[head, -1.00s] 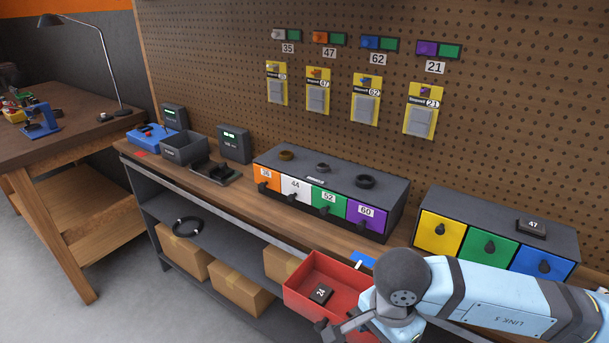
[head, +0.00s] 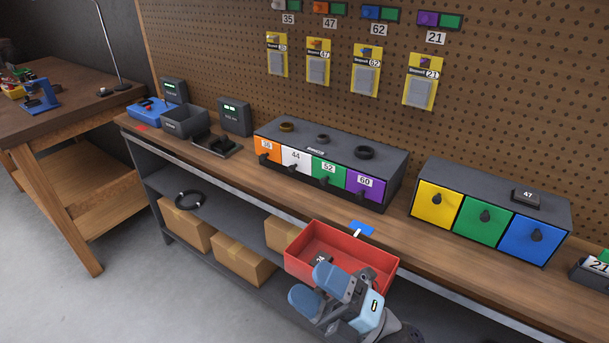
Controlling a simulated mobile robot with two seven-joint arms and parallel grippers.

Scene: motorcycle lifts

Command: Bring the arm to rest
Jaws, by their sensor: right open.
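My right gripper (head: 312,284) shows at the lower middle of the head view, in front of and partly over the red bin (head: 372,262). Its two blue-padded fingers are spread apart with nothing between them. A dark block marked 24 (head: 319,259) lies in the red bin, partly hidden behind the gripper. I cannot tell whether the gripper touches the bin. My left gripper is not in view.
The workbench (head: 420,234) carries a drawer unit with orange, white, green and purple fronts (head: 384,155) and another with yellow, green and blue fronts (head: 550,205). Cardboard boxes (head: 243,262) stand on the lower shelf. The grey floor (head: 150,310) at lower left is clear.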

